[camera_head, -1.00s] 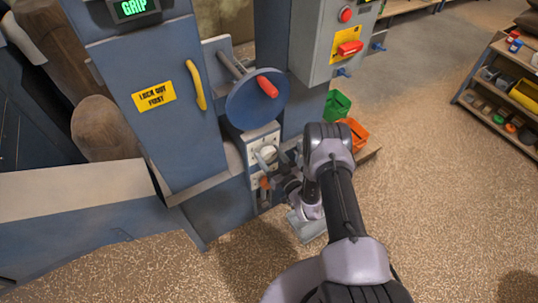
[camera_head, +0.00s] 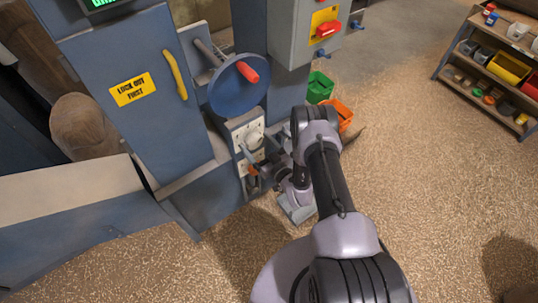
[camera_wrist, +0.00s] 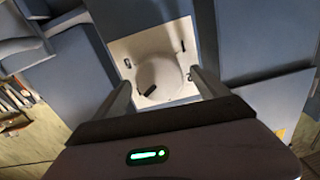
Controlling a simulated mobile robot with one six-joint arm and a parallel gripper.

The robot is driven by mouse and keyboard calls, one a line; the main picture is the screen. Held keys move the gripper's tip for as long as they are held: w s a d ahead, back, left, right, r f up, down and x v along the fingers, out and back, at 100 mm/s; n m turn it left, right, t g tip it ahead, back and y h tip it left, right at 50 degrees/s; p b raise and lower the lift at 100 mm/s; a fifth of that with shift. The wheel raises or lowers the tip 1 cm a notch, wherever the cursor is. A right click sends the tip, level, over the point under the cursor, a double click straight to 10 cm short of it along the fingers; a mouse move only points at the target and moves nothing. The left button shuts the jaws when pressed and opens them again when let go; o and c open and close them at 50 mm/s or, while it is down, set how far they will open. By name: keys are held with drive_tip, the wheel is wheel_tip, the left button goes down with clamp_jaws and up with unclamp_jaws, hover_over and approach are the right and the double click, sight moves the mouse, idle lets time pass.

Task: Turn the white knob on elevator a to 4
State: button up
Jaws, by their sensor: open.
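The white knob (camera_wrist: 158,74) is round and sits on a pale square plate (camera_wrist: 124,46) in the wrist view. A short dark mark shows at its near edge, and a few small dark marks show on the plate around it. I cannot read any numbers. My gripper (camera_wrist: 161,80) is open, with one finger on each side of the knob. I cannot tell whether the fingers touch it. In the head view the knob (camera_head: 254,140) is on the front of the blue elevator cabinet (camera_head: 150,120), below the blue handwheel (camera_head: 232,95), partly hidden by my gripper (camera_head: 250,156).
An orange part (camera_head: 253,170) sits just below the knob. The handwheel with its red handle (camera_head: 248,72) juts out above my gripper.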

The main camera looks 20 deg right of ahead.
drive_tip(key=p+v, duration=0.3)
drive_tip(key=v, duration=1.2)
drive_tip(key=shift+s, duration=0.4)
drive_tip(key=shift+d+r, duration=0.1)
drive_tip(key=shift+d, duration=0.05)
